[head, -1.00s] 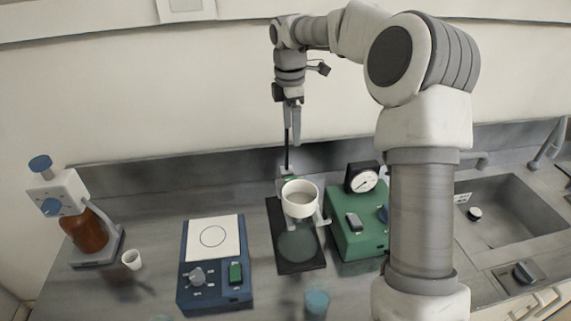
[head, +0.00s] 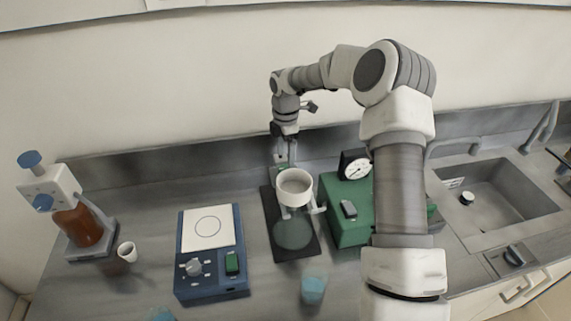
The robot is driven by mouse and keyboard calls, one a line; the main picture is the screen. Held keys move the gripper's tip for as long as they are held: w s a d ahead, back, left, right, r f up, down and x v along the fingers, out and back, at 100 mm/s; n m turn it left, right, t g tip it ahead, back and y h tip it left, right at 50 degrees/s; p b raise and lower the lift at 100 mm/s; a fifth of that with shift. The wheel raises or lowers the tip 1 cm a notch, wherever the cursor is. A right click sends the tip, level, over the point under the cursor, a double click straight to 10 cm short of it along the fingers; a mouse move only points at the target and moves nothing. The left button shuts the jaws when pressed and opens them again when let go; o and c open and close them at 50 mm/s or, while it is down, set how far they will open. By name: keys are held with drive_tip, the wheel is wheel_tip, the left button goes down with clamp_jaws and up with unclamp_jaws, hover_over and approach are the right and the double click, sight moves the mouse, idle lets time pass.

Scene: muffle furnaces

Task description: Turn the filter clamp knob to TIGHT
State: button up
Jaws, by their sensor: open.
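The filter stand has a dark base plate (head: 312,240) with a white filter funnel (head: 294,189) held above a greenish glass flask (head: 293,233). A light grey side piece (head: 318,210) sticks out to the right below the funnel; I cannot tell whether it belongs to the clamp. A small green part (head: 282,168) shows just behind the funnel. The clamp knob and its marks cannot be made out. My gripper (head: 286,158) points down, open and empty, just behind and above the funnel, in front of the stand's upright post, which it mostly hides.
A green box (head: 347,228) with a dial gauge (head: 356,168) stands right of the stand, partly behind my arm. A blue hotplate (head: 211,285) stands left. A brown bottle dispenser (head: 78,228), a white cup (head: 127,252) and a blue beaker (head: 313,289) are also there. The sink (head: 495,200) is right.

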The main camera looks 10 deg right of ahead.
sight(286, 168)
drive_tip(key=shift+f, duration=2.15)
drive_tip(key=shift+c, duration=0.3)
clamp_jaws()
